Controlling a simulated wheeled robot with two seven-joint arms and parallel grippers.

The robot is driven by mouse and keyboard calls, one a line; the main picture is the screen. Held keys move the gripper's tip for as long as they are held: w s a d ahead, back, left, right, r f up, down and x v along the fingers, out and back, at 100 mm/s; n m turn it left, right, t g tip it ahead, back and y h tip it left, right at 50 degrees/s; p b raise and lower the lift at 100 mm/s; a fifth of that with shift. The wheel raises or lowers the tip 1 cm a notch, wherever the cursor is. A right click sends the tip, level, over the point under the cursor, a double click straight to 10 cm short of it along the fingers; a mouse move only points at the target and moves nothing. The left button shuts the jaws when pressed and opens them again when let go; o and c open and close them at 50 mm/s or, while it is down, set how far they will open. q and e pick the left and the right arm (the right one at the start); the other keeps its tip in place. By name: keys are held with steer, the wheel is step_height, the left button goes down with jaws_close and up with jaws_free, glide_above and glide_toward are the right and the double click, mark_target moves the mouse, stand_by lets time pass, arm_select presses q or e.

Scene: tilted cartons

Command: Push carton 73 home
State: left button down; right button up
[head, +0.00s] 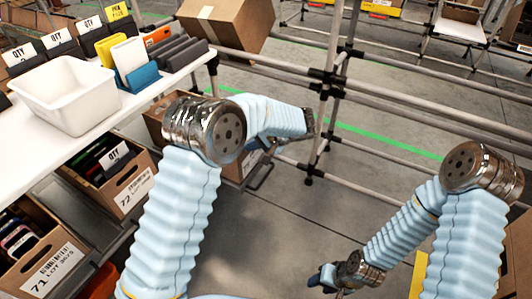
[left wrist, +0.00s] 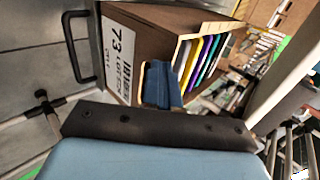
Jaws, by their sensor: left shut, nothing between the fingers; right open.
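Carton 73 (left wrist: 152,22) is a brown box with a white label reading 73, holding several coloured folders. It appears tilted in the left wrist view. In the head view, part of a brown carton (head: 236,172) shows below my left forearm. My left gripper (left wrist: 158,68) is shut and empty, its blue fingers at the carton's label-side edge near the open top. I cannot tell whether they touch it. In the head view my left arm covers much of this area. My right gripper (head: 324,277) is open, low at the bottom centre, away from the carton.
Carton 72 (head: 130,190) and carton 71 (head: 48,277) sit on the lower rack at the left. A white bin (head: 62,97) stands on the white shelf above. A dark handle (left wrist: 78,48) is beside carton 73. Grey rack pipes cross the back; the middle floor is clear.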

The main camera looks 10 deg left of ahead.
arm_select(q)
steer(key=w+a, duration=0.1)
steer(key=a, duration=0.2)
steer(key=w+a+b, duration=0.1)
steer(key=a, duration=0.3)
steer(key=w+a+b, duration=0.1)
steer(key=w+a, duration=0.1)
steer(key=a, duration=0.2)
steer(key=shift+a+f, duration=0.1)
steer(key=shift+a, duration=0.15)
steer(key=w+a, duration=0.1)
steer(key=a, duration=0.3)
steer(key=w+a, duration=0.2)
steer(key=a, duration=0.2)
steer(key=w+a, duration=0.2)
steer(key=a, duration=0.3)
steer(key=shift+a+r, duration=0.25)
